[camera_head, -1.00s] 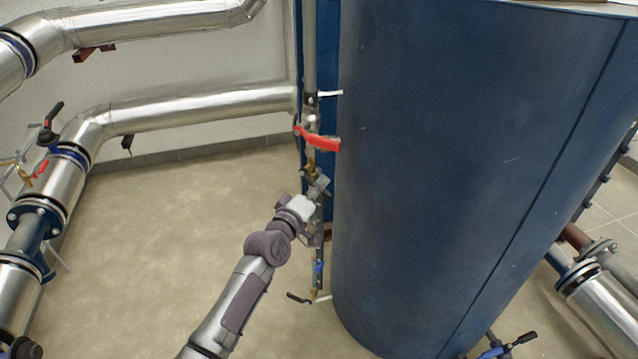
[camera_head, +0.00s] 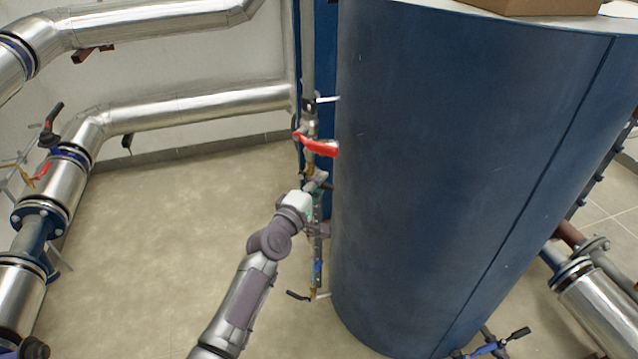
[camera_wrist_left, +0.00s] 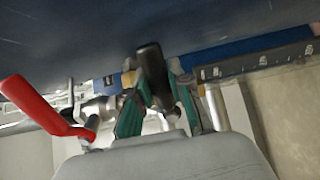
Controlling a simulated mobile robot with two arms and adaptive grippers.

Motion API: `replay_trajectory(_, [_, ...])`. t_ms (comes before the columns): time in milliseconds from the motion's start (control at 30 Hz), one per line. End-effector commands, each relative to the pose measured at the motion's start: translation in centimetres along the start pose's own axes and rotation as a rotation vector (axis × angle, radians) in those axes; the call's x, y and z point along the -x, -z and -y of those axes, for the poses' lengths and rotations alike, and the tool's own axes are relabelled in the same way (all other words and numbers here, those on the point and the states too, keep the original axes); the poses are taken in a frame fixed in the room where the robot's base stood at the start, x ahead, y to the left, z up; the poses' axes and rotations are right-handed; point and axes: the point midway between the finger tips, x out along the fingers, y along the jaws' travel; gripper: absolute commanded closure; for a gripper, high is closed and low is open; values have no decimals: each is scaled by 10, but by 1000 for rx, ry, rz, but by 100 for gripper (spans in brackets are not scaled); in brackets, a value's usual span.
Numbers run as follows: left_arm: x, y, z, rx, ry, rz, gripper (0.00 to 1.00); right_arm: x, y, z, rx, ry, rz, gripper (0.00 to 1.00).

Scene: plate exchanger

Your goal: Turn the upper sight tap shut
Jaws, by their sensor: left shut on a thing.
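My left gripper (camera_head: 318,186) is at the vertical pipe beside the big blue tank, just below a red lever (camera_head: 318,147). In the left wrist view its teal-padded fingers (camera_wrist_left: 152,92) are on both sides of a black lever handle (camera_wrist_left: 150,62), shut on it. This looks like the handle of the upper sight tap; my gripper hides the tap in the head view. A lower tap with a black handle (camera_head: 297,296) is at the bottom of the sight-gauge line. My right gripper is not in view.
The blue tank (camera_head: 450,180) stands close to the right of my gripper. The red lever (camera_wrist_left: 38,104) is close by in the left wrist view. A silver pipe (camera_head: 200,108) runs along the back wall. The floor (camera_head: 170,230) to the left is clear.

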Motion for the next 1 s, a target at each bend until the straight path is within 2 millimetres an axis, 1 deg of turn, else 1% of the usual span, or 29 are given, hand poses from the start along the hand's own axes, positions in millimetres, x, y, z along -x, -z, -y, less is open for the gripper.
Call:
replay_trajectory(267, [0, 0, 0, 10, 0, 0, 100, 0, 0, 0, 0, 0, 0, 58])
replay_trajectory(300, [0, 0, 0, 10, 0, -1, 78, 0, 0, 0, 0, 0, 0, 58])
replay_trajectory(367, [0, 0, 0, 9, 0, -1, 68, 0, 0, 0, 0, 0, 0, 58])
replay_trajectory(400, [0, 0, 0, 9, -1, -1, 62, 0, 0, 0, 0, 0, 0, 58])
replay_trajectory(467, [0, 0, 0, 8, -1, -1, 53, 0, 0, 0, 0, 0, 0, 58])
replay_trajectory(800, [3, 0, 0, 5, -1, 0, 53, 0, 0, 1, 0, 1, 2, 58])
replay_trajectory(867, [8, 0, 1, 6, 0, -1, 53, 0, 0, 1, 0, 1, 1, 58])
replay_trajectory(967, [22, 0, 1, 6, 0, -1, 53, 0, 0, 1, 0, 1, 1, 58])
replay_trajectory(1000, [31, 0, 2, 6, 0, -2, 53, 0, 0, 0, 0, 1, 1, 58])
